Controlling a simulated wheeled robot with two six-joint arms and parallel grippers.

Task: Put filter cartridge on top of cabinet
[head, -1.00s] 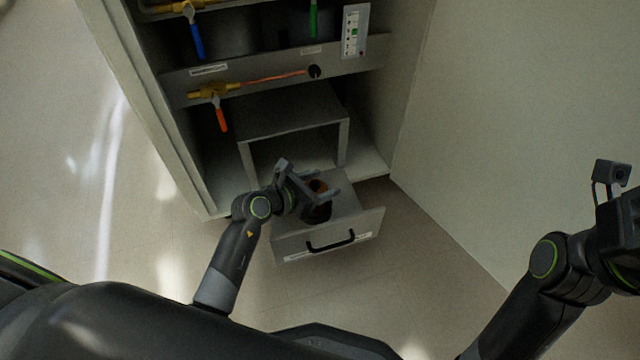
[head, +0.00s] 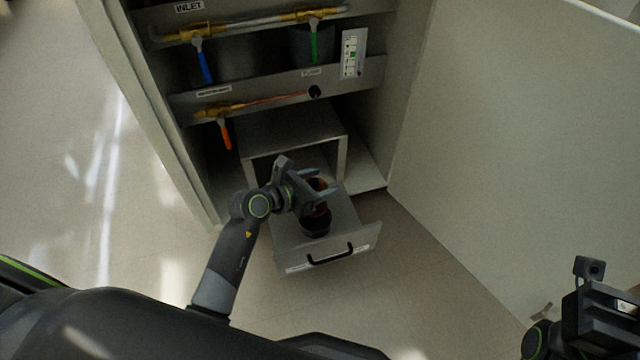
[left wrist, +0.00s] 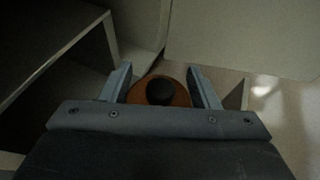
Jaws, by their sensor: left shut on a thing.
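The filter cartridge (head: 321,209) is orange-brown with a dark lower part, over the open drawer (head: 345,219). It also shows in the left wrist view as an orange disc with a black knob (left wrist: 160,92). My left gripper (head: 322,192) is shut on the cartridge, its fingers on either side. I cannot tell whether the cartridge's bottom touches the drawer floor. The small grey cabinet (head: 290,132) stands behind the drawer, and its flat top is bare where visible. My right gripper (head: 602,312) is at the lower right, its fingers not clear.
Above the cabinet, panels carry pipes and valves with blue (head: 204,66), green (head: 314,45) and orange (head: 226,134) handles. A white label plate (head: 353,53) is at the right. Enclosure walls stand on both sides. The drawer front (head: 335,252) has a black handle.

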